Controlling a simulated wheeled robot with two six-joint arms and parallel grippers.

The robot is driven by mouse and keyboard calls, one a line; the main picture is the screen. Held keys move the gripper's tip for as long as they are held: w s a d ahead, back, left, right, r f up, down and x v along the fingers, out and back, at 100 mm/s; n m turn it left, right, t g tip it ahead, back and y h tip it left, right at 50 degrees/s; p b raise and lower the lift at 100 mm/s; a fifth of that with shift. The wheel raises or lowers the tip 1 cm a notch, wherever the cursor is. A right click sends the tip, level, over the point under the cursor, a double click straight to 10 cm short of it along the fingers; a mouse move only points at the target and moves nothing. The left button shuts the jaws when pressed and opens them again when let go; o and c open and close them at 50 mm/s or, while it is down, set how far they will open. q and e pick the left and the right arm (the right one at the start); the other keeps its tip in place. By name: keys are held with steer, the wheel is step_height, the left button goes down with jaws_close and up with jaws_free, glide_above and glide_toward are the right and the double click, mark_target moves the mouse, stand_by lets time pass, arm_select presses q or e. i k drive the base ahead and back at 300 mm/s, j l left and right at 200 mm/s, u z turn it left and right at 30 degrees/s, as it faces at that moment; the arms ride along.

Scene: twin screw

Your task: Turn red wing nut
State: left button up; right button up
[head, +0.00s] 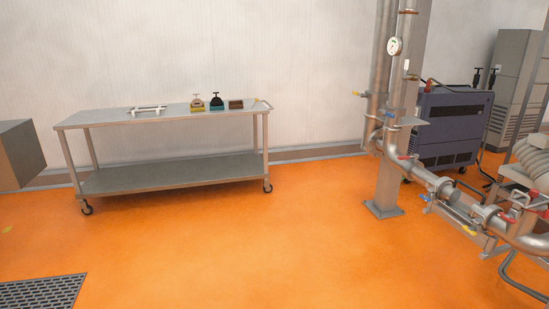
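Steel piping (437,183) runs low along the right side of the head view. Several small red parts sit on it: one red part (508,217) near the right edge, another red part (447,179) on a clamp further left, and another (404,157) near the upright post. They are too small to tell which is a wing nut or how it is turned. Neither of my grippers is in view.
A wheeled steel table (170,177) with several small items stands against the back wall. A steel post (388,180) and a dark blue cabinet (447,127) stand at the right. Yellow handles (469,230) show on the piping. The orange floor in the middle is clear.

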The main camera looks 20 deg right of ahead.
mark_target(509, 217)
steer(key=i+z, duration=0.4)
steer(key=i, duration=0.15)
steer(key=i+j+z, duration=0.15)
steer(key=i+z, duration=0.2)
steer(key=i, duration=0.2)
steer(key=i+j+z, duration=0.4)
steer(key=i+l, duration=0.1)
